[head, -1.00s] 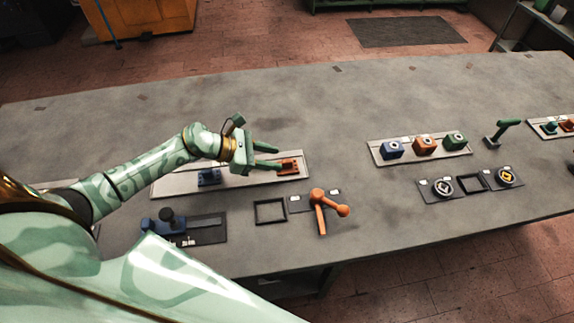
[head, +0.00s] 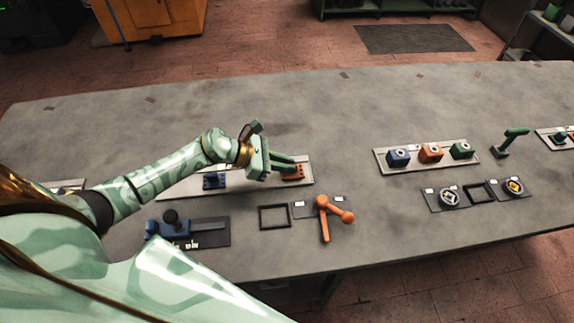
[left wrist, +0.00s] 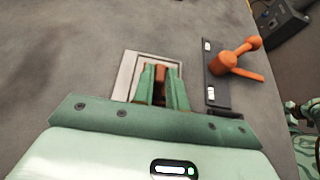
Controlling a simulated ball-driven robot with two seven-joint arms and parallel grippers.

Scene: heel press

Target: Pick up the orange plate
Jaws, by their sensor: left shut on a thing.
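The orange plate (head: 293,171) is a small orange piece at the right end of a pale tray (head: 240,191) in the head view. My left gripper (head: 294,168) reaches it from the left and is shut on it. In the left wrist view the orange plate (left wrist: 159,84) shows between the two green fingers (left wrist: 160,88), over the tray's end. The fingers hide part of it, and I cannot tell whether it touches the tray.
An orange lever (head: 325,214), a black square frame (head: 275,217) and a blue sliding device (head: 175,228) stand nearer. Blue, orange and green blocks sit on another tray (head: 427,163) at right. The table behind is clear.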

